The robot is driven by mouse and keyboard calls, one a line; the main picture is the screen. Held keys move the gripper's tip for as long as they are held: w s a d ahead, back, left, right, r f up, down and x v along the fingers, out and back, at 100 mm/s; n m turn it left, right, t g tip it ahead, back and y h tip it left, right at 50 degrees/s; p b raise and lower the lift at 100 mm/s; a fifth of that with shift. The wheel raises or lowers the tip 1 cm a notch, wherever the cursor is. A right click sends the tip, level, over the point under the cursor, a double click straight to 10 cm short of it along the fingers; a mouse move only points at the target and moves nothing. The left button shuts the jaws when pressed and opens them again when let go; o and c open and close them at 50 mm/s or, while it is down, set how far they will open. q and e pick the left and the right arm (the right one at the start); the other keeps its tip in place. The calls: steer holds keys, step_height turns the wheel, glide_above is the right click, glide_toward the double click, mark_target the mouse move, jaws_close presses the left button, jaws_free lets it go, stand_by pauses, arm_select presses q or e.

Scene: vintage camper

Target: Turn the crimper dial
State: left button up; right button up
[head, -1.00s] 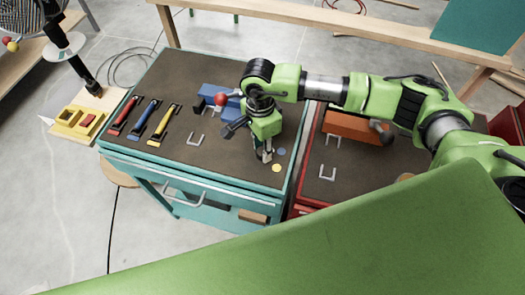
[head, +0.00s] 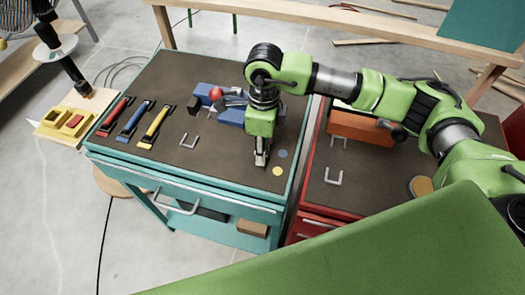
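Three tools with red, blue and yellow handles lie on the teal cabinet's dark top (head: 215,75): red (head: 116,116), blue (head: 134,121), yellow (head: 154,126). A blue block-shaped device (head: 231,116) with a red ball (head: 216,93) sits further back. I cannot tell which thing is the crimper, and no dial can be made out. My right gripper (head: 262,155) points down over the right part of this top, apart from the three tools. Its fingers are small, and I cannot tell their opening. It partly hides the blue device's right side. My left gripper is not in view.
A yellow disc (head: 278,171) and a blue disc (head: 283,154) lie near my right gripper. Metal U-shaped pieces (head: 188,141) lie on both tops. A red cabinet (head: 320,222) with an orange box (head: 358,127) stands to the right. A wooden board with a yellow box (head: 67,122) is at left.

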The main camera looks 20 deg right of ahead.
stand_by(0.4)
steer(key=o, duration=1.1)
steer(key=r, duration=1.2)
steer(key=shift+w+d, duration=0.25)
steer(key=shift+w, duration=0.05)
